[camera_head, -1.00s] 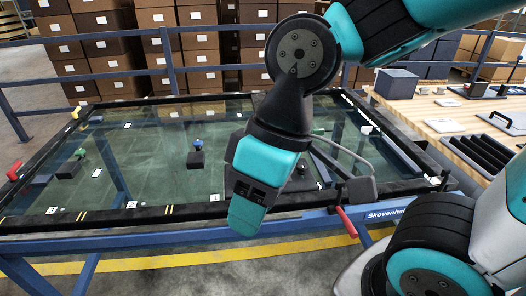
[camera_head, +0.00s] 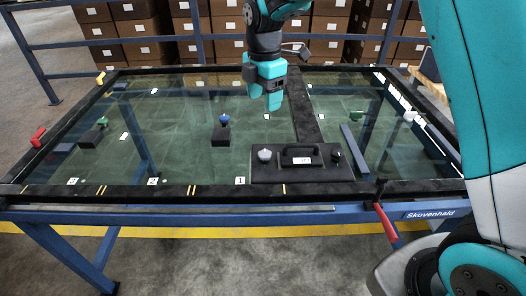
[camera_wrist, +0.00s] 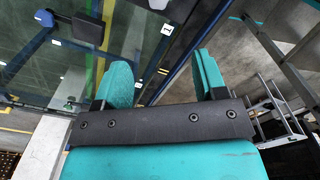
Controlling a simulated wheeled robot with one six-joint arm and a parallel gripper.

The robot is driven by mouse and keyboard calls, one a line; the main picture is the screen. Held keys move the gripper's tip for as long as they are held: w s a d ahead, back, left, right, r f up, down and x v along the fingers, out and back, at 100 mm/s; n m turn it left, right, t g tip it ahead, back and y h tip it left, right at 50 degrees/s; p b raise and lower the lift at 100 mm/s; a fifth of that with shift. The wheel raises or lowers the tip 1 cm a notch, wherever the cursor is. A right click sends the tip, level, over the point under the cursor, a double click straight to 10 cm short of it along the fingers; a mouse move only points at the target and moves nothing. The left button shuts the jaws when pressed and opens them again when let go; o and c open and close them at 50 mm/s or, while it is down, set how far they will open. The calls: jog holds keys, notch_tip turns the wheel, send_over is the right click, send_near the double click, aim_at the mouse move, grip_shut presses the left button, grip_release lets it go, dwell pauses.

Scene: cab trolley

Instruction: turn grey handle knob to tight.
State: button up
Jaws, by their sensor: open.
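A grey knob (camera_head: 264,155) stands on the left end of a black plate with a black bar handle, near the front edge of the glass table. My gripper (camera_head: 267,95) appears above the glass, behind the grey knob in the picture, apart from it. Its two teal fingers are spread and empty in the wrist view (camera_wrist: 163,72). I cannot clearly make out the grey knob in the wrist view. Whether it is tight or loose I cannot tell.
A black knob (camera_head: 336,155) is at the plate's right end. A blue knob on a block (camera_head: 224,120), a green knob (camera_head: 103,122) and a whitish knob (camera_head: 409,116) stand elsewhere on the table. Red levers (camera_head: 386,222) (camera_head: 38,136) stick out at the frame (camera_head: 120,192).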

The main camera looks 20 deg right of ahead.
aim_at(264, 153)
notch_tip(264, 153, down, 18)
jog(key=shift+w+r+p, duration=0.15)
jog(key=shift+r+p, duration=0.1)
jog(key=shift+p, duration=0.25)
jog(key=c, duration=0.9)
